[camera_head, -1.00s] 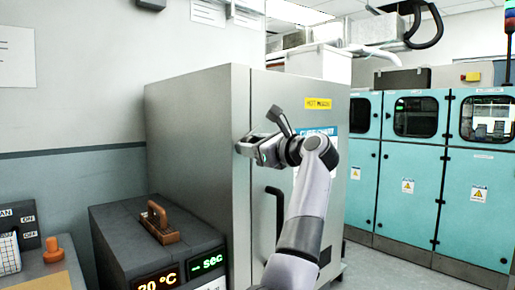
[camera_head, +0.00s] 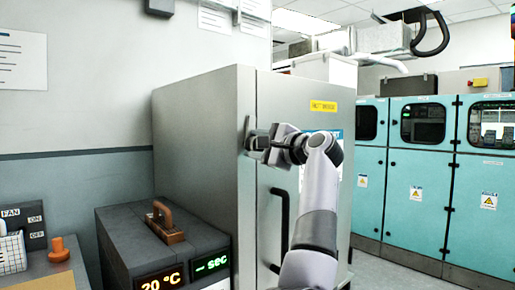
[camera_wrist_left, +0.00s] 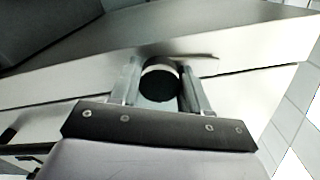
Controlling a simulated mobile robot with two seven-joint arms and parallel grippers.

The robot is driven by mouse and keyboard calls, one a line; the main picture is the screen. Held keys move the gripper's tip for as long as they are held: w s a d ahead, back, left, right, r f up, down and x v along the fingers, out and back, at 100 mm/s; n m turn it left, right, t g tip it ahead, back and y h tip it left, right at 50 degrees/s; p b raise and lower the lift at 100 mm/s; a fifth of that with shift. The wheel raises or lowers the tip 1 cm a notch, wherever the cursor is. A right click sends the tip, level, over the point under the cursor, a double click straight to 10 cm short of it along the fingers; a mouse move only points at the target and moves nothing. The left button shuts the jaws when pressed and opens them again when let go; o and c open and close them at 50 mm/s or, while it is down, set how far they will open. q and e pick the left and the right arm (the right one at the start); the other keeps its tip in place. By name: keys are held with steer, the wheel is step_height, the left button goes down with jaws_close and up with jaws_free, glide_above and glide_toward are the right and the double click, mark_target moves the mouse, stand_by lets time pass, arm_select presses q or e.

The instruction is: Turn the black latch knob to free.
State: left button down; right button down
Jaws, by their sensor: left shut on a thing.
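The black latch knob (camera_wrist_left: 160,82) is a round dark cap with a paler rim, seen between the two fingers in the left wrist view. My left gripper (camera_head: 255,143) is at the grey metal cabinet (camera_head: 200,165), at the upper part of its front edge beside the door. In the left wrist view my left gripper (camera_wrist_left: 162,72) has one finger on each side of the knob and is shut on it. In the head view the gripper hides the knob. My right gripper is not in view.
A dark box with a brown handle (camera_head: 165,222) and lit displays sits left of the cabinet. An orange knob (camera_head: 58,250) is at the far left. Teal cabinets (camera_head: 415,180) line the right.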

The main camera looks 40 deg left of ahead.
arm_select(q)
steer(key=shift+f+n, duration=0.1)
steer(key=shift+n, duration=1)
steer(key=c, duration=0.6)
jaws_free()
steer(key=d, duration=0.4)
steer(key=d+b, duration=0.1)
steer(key=d, duration=0.2)
steer(key=shift+s+d, duration=0.1)
steer(key=shift+s, duration=0.25)
